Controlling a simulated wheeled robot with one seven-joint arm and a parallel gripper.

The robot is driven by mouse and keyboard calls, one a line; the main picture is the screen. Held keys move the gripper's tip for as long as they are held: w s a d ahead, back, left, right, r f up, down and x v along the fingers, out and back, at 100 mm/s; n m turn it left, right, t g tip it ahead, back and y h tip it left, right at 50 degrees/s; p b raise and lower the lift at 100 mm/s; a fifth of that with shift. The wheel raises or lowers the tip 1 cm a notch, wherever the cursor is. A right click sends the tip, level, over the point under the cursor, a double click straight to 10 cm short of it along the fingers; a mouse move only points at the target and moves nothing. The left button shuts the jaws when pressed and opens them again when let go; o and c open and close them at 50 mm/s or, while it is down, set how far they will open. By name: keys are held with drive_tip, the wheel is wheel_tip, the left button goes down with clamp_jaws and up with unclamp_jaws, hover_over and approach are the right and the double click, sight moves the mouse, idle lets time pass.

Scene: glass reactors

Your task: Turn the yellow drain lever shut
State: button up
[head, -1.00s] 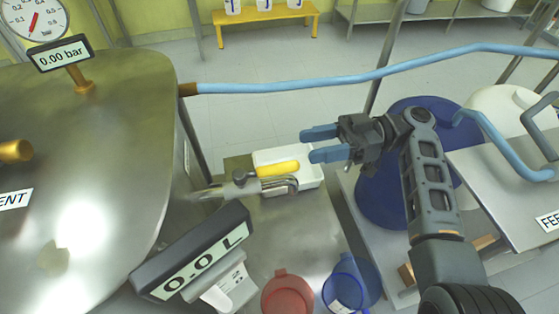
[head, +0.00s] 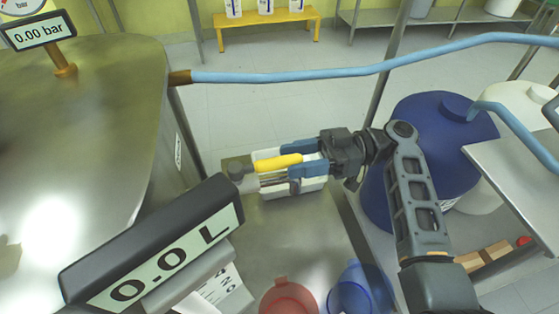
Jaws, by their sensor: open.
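The yellow drain lever (head: 277,163) points right from the drain valve (head: 237,170) beside the steel vessel. It lies roughly along the drain pipe and above a white tray (head: 312,184). My gripper (head: 297,159) comes in from the right with its two blue fingers pointing left. The fingers are open, close to the lever's right end. One finger shows behind the lever's end and one in front of it. I cannot tell whether either touches it. The pipe's outlet is partly hidden by the near finger.
The steel vessel (head: 90,120) fills the left, with a 0.00 bar display (head: 38,31). A 0.0 L display (head: 160,255) stands in front. A red cup (head: 289,298) and a blue cup (head: 350,292) are near the bottom. A blue hose (head: 330,74) crosses behind.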

sight(262, 166)
drive_tip(key=shift+x, duration=1.9)
drive_tip(key=shift+c, duration=0.5)
clamp_jaws()
